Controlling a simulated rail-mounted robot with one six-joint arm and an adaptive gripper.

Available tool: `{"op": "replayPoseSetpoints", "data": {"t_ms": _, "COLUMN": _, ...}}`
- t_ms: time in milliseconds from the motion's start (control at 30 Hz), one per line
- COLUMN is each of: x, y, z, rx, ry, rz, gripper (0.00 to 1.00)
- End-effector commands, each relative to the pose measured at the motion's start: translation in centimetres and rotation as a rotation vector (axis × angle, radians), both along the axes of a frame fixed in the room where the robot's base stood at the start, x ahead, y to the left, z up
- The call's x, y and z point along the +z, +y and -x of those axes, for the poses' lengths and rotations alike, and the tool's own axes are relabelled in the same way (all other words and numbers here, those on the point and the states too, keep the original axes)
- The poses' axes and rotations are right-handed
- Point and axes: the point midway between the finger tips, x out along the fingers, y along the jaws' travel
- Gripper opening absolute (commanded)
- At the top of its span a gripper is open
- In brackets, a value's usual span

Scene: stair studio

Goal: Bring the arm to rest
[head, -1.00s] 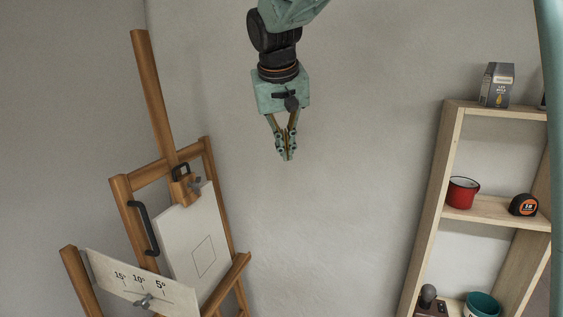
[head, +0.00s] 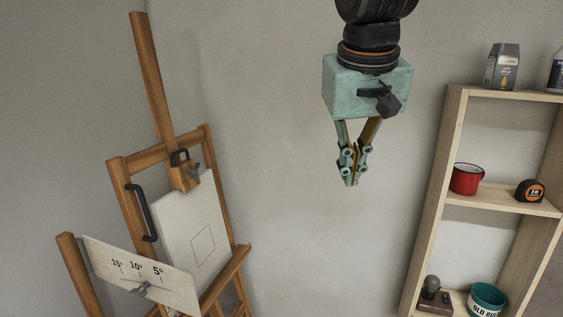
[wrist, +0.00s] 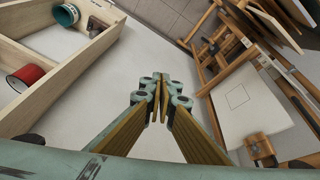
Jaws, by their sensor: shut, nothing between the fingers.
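My gripper (head: 350,183) hangs pointing down in the head view, in front of the bare wall between the easel and the shelf. Its fingers are together with nothing between them. In the wrist view my gripper (wrist: 162,88) shows its closed fingertips above the pale floor. It touches nothing that I can see.
A wooden easel (head: 147,90) holding a white board (head: 187,232) stands at left, with an angle scale plate (head: 135,275) in front. A wooden shelf (head: 440,180) at right bears a red mug (head: 466,179), a tape measure (head: 529,190) and a teal pot (head: 487,299). Between them is clear.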

Motion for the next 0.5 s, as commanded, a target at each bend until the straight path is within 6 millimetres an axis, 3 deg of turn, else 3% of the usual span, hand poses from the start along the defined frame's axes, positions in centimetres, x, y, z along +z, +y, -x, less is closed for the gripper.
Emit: {"op": "replayPoseSetpoints", "data": {"t_ms": 500, "x": -4.4, "y": -4.1, "z": 11.3, "rx": -0.033, "ry": 0.017, "rz": -0.034, "gripper": 0.00}}
